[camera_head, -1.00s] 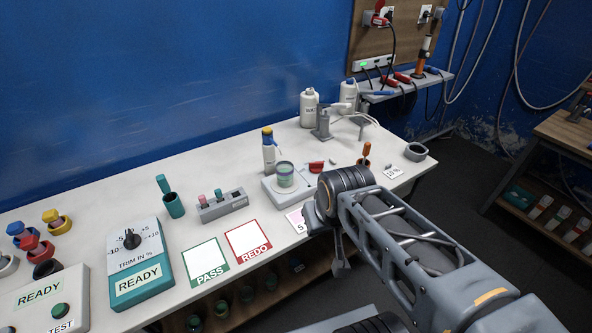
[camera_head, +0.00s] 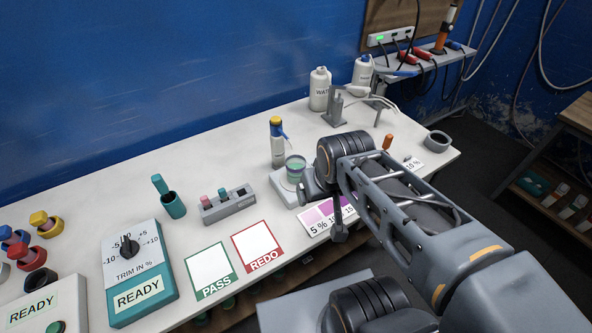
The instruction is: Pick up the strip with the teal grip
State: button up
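A grey rack (camera_head: 230,207) stands on the white bench, left of the middle in the head view. A strip with a teal grip (camera_head: 222,194) stands upright in it, with only its grip showing. A strip with a pink grip (camera_head: 205,201) stands to its left, and a dark slot is to its right. My gripper (camera_head: 340,234) hangs at the end of my arm, to the right of the rack and apart from it, over the bench's front edge. Its fingers are small and seen edge-on, so I cannot tell whether it is open or shut.
PASS (camera_head: 211,270) and REDO (camera_head: 257,245) cards lie in front of the rack. A teal cup (camera_head: 174,207) stands left of it, with a teal-handled tool. A wash bottle (camera_head: 277,147) and a jar (camera_head: 295,168) stand right. A trim box (camera_head: 140,275) stands at the left front.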

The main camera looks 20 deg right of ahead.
aim_at(222, 192)
jog(key=z, duration=0.05)
jog(key=k, duration=0.5)
jog(key=u, duration=1.1)
jog(key=i, duration=0.65)
jog(key=z, duration=0.2)
